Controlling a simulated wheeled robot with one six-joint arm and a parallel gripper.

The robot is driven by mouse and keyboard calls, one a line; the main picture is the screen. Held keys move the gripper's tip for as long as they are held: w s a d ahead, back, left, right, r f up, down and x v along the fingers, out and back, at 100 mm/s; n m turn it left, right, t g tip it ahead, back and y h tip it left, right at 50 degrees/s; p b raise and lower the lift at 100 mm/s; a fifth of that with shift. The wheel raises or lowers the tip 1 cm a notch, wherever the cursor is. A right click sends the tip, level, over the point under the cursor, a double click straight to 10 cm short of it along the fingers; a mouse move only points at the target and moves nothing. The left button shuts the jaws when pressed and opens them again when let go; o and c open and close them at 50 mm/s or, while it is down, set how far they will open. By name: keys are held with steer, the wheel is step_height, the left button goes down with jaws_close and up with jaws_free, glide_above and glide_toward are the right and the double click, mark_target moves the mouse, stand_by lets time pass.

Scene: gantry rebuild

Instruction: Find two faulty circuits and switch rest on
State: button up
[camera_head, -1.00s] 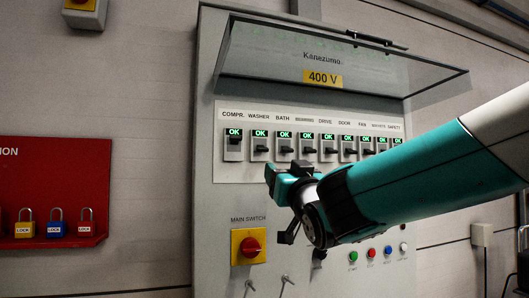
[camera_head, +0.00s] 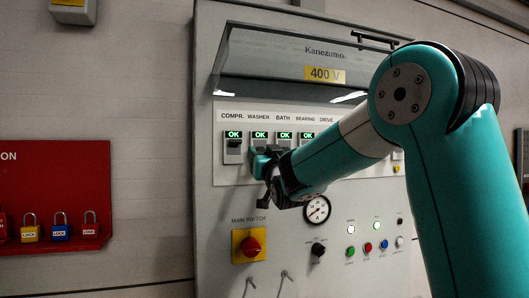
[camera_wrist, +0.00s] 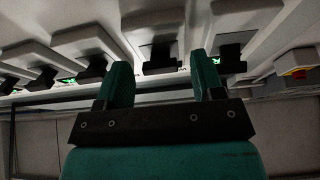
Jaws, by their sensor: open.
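The breaker row sits on a pale strip (camera_head: 222,172) in the grey cabinet. Green OK displays show above the COMPR. breaker (camera_head: 233,146), WASHER, BATH (camera_head: 284,135) and BEARING. COMPR.'s dark lever is up. My arm hides most of the breakers to the right, with their displays. My gripper (camera_head: 259,164) is open in front of the strip, at about the WASHER breaker, partly covering it. In the wrist view, the two teal fingers (camera_wrist: 161,82) stand apart below the row, with a black-levered breaker (camera_wrist: 158,55) beyond the gap. I cannot tell whether they touch it.
The clear cover (camera_head: 270,55) is raised above the breakers. Below are the red-and-yellow main switch (camera_head: 250,246), a gauge (camera_head: 317,209), a black selector (camera_head: 318,249), toggles and coloured buttons (camera_head: 368,247). A red padlock board (camera_head: 60,180) hangs left. Wall space between board and cabinet is clear.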

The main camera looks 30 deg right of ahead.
steer(key=c, duration=0.9)
steer(key=shift+c, duration=0.2)
